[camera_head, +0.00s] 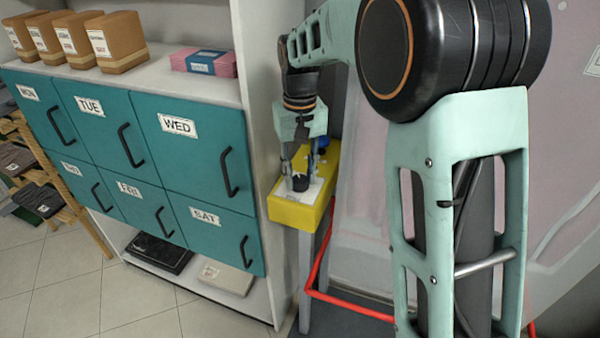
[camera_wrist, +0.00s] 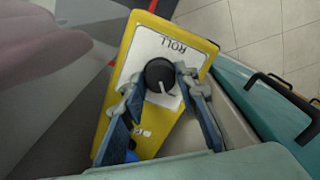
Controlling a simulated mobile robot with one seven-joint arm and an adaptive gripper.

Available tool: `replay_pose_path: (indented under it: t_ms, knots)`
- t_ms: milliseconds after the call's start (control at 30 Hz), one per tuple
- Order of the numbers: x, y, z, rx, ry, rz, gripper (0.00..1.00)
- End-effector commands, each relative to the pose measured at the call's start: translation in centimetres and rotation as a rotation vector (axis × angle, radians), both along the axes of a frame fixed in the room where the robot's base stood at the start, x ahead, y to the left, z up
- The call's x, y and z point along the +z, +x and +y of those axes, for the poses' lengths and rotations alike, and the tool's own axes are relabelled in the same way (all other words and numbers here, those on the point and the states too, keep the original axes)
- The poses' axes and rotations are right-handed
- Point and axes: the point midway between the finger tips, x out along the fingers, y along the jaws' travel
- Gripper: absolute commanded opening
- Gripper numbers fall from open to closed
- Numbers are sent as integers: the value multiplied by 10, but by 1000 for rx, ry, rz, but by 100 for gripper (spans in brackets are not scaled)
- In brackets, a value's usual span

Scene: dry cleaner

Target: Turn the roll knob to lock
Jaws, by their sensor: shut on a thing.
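The roll knob (camera_wrist: 160,74) is round and black, on a white plate marked ROLL (camera_wrist: 177,48) on top of a yellow control box (camera_wrist: 122,62). A short pale mark on the knob points toward the lower right in the wrist view. My gripper (camera_wrist: 161,84) has one finger on each side of the knob and is shut on it. In the head view my gripper (camera_head: 299,168) points down at the knob (camera_head: 299,184) on the yellow box (camera_head: 293,213). Any lock marking is not readable.
A blue part (camera_head: 323,143) sits farther back on the box. White shelving (camera_head: 262,60) with teal drawers (camera_head: 188,143) and black handles stands close on the left. A red rail (camera_head: 345,303) runs low beside the box's stand.

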Motion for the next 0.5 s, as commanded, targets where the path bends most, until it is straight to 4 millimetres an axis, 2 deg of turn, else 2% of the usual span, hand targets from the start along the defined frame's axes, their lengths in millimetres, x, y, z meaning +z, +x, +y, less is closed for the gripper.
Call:
replay_pose_path:
  t_ms: [500]
  knots:
    - [2,0,0,-460,0,-1,4]
